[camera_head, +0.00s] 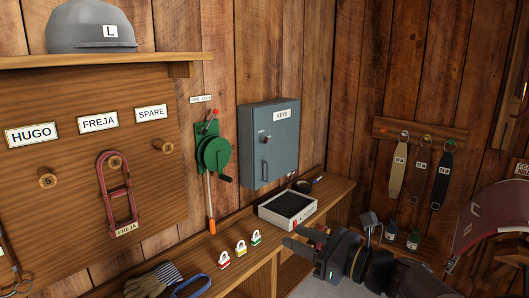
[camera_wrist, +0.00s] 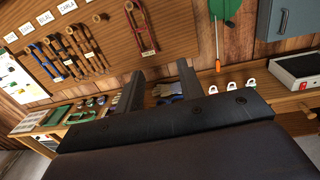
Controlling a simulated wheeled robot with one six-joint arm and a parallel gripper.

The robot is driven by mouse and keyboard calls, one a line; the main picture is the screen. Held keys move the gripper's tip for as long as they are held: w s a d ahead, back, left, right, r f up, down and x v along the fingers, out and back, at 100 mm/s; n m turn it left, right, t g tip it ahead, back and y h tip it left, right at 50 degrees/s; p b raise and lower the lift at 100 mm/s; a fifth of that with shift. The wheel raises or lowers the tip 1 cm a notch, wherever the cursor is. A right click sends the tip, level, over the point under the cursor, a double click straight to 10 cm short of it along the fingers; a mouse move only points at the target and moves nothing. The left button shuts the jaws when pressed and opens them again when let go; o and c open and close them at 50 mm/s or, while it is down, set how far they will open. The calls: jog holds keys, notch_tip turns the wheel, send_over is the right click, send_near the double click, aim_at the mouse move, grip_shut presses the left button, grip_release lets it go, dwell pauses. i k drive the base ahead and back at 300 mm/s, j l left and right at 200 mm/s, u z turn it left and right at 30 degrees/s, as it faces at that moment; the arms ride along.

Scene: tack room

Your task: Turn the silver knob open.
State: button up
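A grey key cabinet (camera_head: 252,150) labelled KEYS hangs on the wall right of the green reel in the head view. On its door is a small round knob (camera_head: 262,138) with a red mark. It looks silvery but is too small to make out well. A handle shows lower on the door. My gripper (camera_head: 291,235) is below and right of the cabinet, over the bench, clear of the knob. In the wrist view my gripper (camera_wrist: 160,70) has its fingers apart with nothing held between them. The cabinet's lower corner (camera_wrist: 289,18) shows at the upper right there; the knob is out of that view.
A white-edged tray (camera_head: 289,222) sits on the bench below the cabinet. Several small padlocks (camera_head: 241,247) and gloves (camera_head: 152,281) lie left of it.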

aim_at(263, 140)
jog(key=i, duration=1)
jog(key=i+j+z, duration=0.15)
jog(key=i, duration=0.9)
